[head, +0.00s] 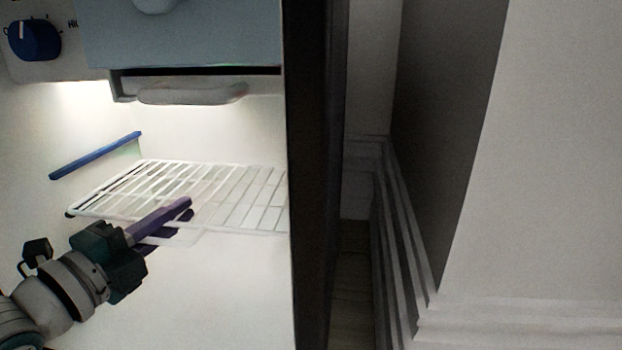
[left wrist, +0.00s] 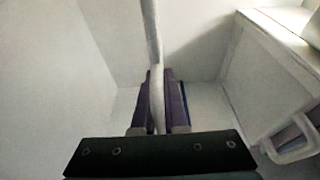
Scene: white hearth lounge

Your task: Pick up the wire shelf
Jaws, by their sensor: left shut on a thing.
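The white wire shelf (head: 150,182) lies roughly level inside a white-walled fridge, in the left half of the head view. Its right end is cut off by the fridge's dark edge. My left gripper (head: 183,213), with purple fingers, reaches in from the lower left and is shut on the shelf's front edge. In the left wrist view, a white bar of the wire shelf (left wrist: 151,40) runs between the fingers of my left gripper (left wrist: 164,82). My right gripper is not in view.
A blue-grey compartment (head: 185,35) and a pale ledge (head: 190,93) are above the shelf. A blue strip (head: 95,156) is on the left inner wall, below a blue dial (head: 35,40). The dark fridge edge (head: 308,180) stands close on the right. Space below the shelf looks clear.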

